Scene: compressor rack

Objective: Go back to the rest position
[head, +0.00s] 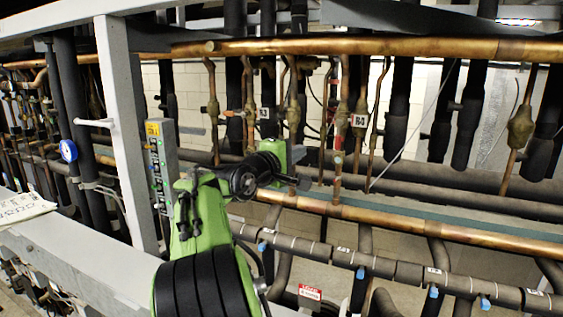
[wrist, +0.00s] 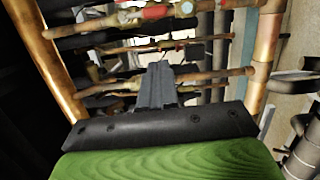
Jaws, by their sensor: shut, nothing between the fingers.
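My gripper (head: 300,183) is at the end of my green and black arm, in front of the copper pipes near the middle of the head view. In the wrist view its dark fingers (wrist: 156,82) are together, with nothing between them. They point toward thin copper branch pipes (wrist: 115,88) that cross the view. I cannot tell how far the fingertips are from these pipes. The rest position itself is not marked in either view.
A long copper pipe (head: 350,46) runs across the top, and another copper pipe (head: 400,220) runs lower. A grey frame post (head: 122,130), a control box (head: 163,165) with coloured buttons and a blue gauge (head: 68,150) are left. Black insulated pipes (head: 398,115) stand behind.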

